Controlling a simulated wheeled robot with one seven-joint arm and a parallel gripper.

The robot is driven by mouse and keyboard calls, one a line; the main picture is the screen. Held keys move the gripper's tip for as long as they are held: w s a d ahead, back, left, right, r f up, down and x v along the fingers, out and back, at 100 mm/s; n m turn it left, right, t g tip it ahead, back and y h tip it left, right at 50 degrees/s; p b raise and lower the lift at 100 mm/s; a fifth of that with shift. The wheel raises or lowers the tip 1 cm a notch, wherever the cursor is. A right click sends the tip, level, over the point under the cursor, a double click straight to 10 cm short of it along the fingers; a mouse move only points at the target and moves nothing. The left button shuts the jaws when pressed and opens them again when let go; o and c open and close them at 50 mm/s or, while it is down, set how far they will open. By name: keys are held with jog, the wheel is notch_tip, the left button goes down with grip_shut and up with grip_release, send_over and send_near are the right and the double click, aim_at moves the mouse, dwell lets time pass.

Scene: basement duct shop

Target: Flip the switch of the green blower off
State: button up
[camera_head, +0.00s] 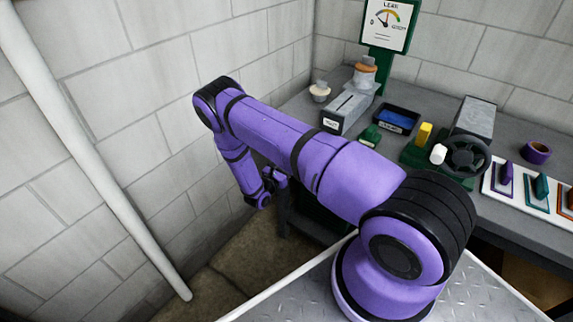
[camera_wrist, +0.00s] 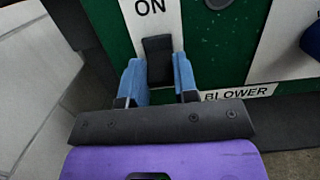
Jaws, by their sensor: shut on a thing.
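The green blower (camera_wrist: 222,50) fills much of the wrist view as a green panel with a small BLOWER label (camera_wrist: 238,92). Its switch (camera_wrist: 158,48) is a dark lever on a white plate (camera_wrist: 166,14), just below the word ON. My gripper (camera_wrist: 157,76) has its two blue fingers on either side of the lever and is shut on it. The lower part of the plate is hidden behind my gripper. In the head view my arm reaches down past the bench's left end, and the switch is not visible there.
A grey workbench (camera_head: 297,102) carries a dark tray (camera_head: 411,113), a black handwheel (camera_head: 466,157), a purple tape roll (camera_head: 536,152) and a gauge sign (camera_head: 388,24). A white pipe (camera_head: 92,145) leans along the block wall at left. Some floor (camera_head: 222,268) is clear.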

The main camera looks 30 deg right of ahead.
jog(key=o, duration=0.9)
jog(key=v, duration=1.1)
jog(key=shift+w, duration=0.1)
